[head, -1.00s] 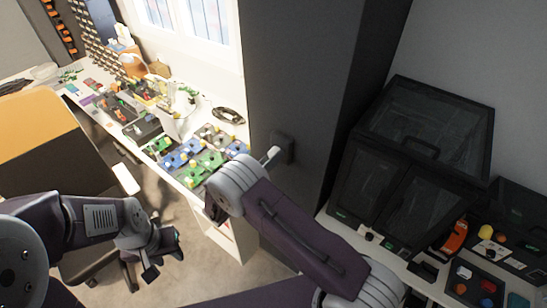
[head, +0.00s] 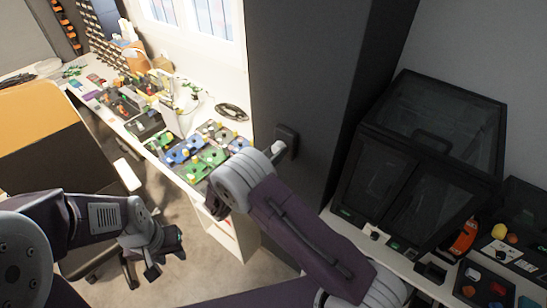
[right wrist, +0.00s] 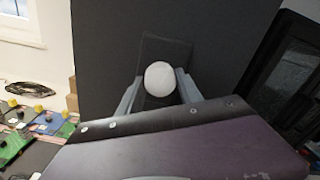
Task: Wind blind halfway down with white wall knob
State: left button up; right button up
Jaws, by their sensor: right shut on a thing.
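The white wall knob (right wrist: 160,78) is round and sits in front of a dark plate (right wrist: 166,50) on the dark grey wall panel. My right gripper (right wrist: 158,88) is shut on it, one finger on each side, in the right wrist view. In the head view the knob (head: 278,148) shows just past my right wrist, which hides most of the gripper. My left gripper (head: 166,264) hangs low over the floor, open and empty, its fingertips apart. Only the lower part of the window (head: 195,18) is in view; I cannot make out the blind.
A dark clear-fronted cabinet (head: 425,160) stands on the right counter beside trays of coloured parts. An orange-backed chair (head: 40,120) is at the left, near my left arm.

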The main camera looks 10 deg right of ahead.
jog(key=m+b, duration=2.9)
jog(key=b, duration=0.9)
jog(key=shift+w+d, duration=0.1)
jog(key=shift+d, duration=0.05)
pick_arm(q)
notch_tip(320, 180, down, 42)
jog(key=b, duration=0.3)
jog(key=shift+d, duration=0.15)
pick_arm(e)
jog(key=shift+r+m, duration=0.2)
jog(key=shift+m, duration=1.6)
pick_arm(q)
jog(key=shift+w, duration=0.1)
pick_arm(e)
jog(key=o, duration=1)
jog(key=shift+c, duration=0.2)
jog(key=o, duration=0.4)
jog(key=shift+w+d, duration=0.1)
jog(key=shift+f, duration=0.1)
